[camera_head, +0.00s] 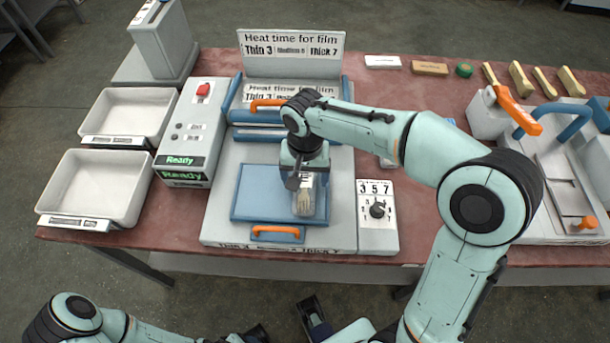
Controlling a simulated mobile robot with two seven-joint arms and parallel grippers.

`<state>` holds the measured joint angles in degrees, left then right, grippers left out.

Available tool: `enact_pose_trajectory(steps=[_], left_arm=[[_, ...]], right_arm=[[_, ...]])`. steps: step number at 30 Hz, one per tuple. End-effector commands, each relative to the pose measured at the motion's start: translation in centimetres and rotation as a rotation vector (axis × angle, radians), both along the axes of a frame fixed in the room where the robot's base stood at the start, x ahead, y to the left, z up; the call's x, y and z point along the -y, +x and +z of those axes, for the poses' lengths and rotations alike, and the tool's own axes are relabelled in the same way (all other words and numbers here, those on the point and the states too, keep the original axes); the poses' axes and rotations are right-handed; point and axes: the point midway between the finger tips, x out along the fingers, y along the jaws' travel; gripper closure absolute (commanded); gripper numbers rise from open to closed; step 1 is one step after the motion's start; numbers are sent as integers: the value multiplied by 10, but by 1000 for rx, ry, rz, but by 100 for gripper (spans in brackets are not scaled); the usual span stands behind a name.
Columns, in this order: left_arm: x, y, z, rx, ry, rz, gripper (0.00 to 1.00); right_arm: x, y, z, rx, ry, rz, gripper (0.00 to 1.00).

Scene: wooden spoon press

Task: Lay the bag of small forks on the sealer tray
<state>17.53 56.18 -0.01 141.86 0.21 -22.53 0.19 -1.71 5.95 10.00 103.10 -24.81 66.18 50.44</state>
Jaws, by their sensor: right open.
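The bag of small forks (308,206), a small clear bag with pale wooden pieces, is at the right part of the blue sealer tray (255,195). My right gripper (304,186) is directly above the bag with its jaws open, one finger on the near left side of the bag. The gripper hides the bag's far end, and I cannot tell whether the fingers still touch it. My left gripper (256,334) is low at the bottom edge, away from the table; its jaws are too cut off to judge.
The sealer has a raised blue frame with an orange handle (268,104) behind the tray and a dial box (377,212) on its right. A "Ready" display box (184,160) and two white trays (95,187) stand left. Several wooden pieces lie at the back right.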

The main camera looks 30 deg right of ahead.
Motion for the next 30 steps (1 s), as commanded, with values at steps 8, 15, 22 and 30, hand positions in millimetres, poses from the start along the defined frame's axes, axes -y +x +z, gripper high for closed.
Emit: enact_pose_trajectory(steps=[8, 15, 22, 30], left_arm=[[0, -2, 10, -12, -1, -3, 41], [0, 0, 18, -10, -2, -2, 41], [0, 0, 20, -9, -1, -3, 41], [0, 0, 20, -9, -1, -3, 41]], right_arm=[[-1, 1, 60, 7, 2, 1, 18], [0, 1, 101, 3, 1, 0, 18], [0, 0, 114, 1, 0, 1, 18], [0, 0, 114, 1, 1, 1, 18]])
